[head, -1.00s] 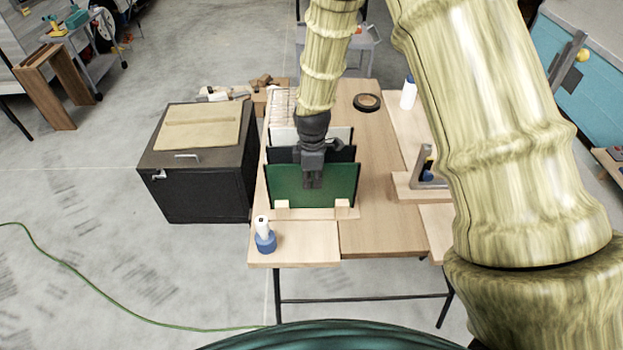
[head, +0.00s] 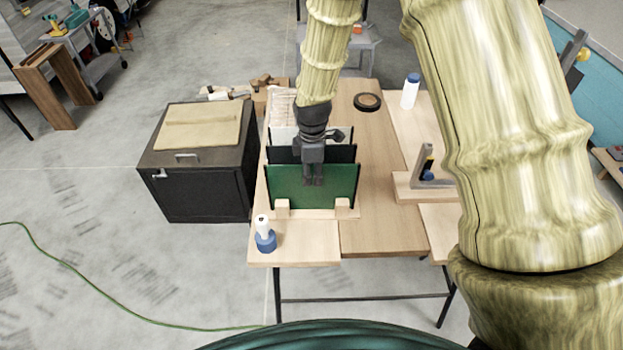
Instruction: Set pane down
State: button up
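A green pane (head: 285,186) stands upright at the front of a wooden rack (head: 325,214) on the table. Two wooden blocks are at its lower edge. Behind it stand a dark pane (head: 283,153) and a pale pane (head: 284,135), also upright and partly hidden. My gripper (head: 313,182) points down at the top middle of the green pane, its fingers overlapping the pane's upper part in the picture. The finger gap is too small and dark to show whether they are open or shut on the pane.
A black cabinet (head: 205,190) with a tan top stands left of the table (head: 385,235). A blue-and-white bottle (head: 265,238) is at the front left corner. A tape roll (head: 367,102), a white bottle (head: 410,92) and a clamp-like tool (head: 428,172) are to the right. The table's middle right is clear.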

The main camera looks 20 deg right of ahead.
jog(key=shift+r+b, duration=1.7)
jog(key=shift+r, duration=3.65)
